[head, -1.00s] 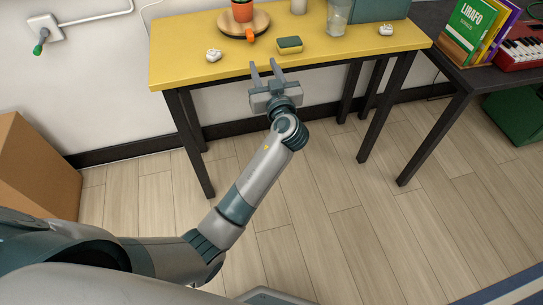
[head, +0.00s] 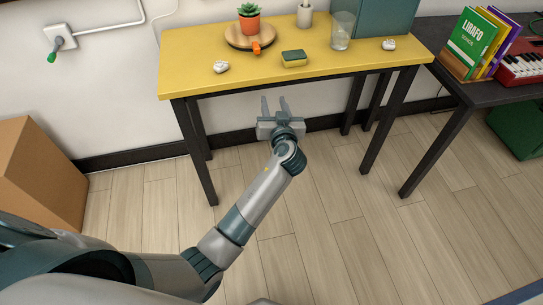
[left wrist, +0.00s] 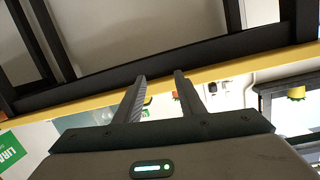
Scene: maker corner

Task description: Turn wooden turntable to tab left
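The round wooden turntable (head: 234,41) sits on the yellow table near its back edge in the head view. Its orange tab (head: 256,48) points toward the table's front, slightly right of the turntable's middle. An orange pot with a green plant (head: 249,20) stands on the turntable. My left gripper (head: 274,99) is in front of the table and appears below its front edge, apart from the turntable. Its two fingers are spread with nothing between them, as the left wrist view (left wrist: 160,75) also shows. My right gripper is not in view.
On the yellow table (head: 190,55) are a white crumpled-looking item (head: 221,67), a sponge (head: 294,59), a clear glass (head: 341,32), a light cup (head: 304,15) and another white item (head: 388,44). A dark table (head: 455,68) stands right; a cardboard box (head: 40,170) stands left.

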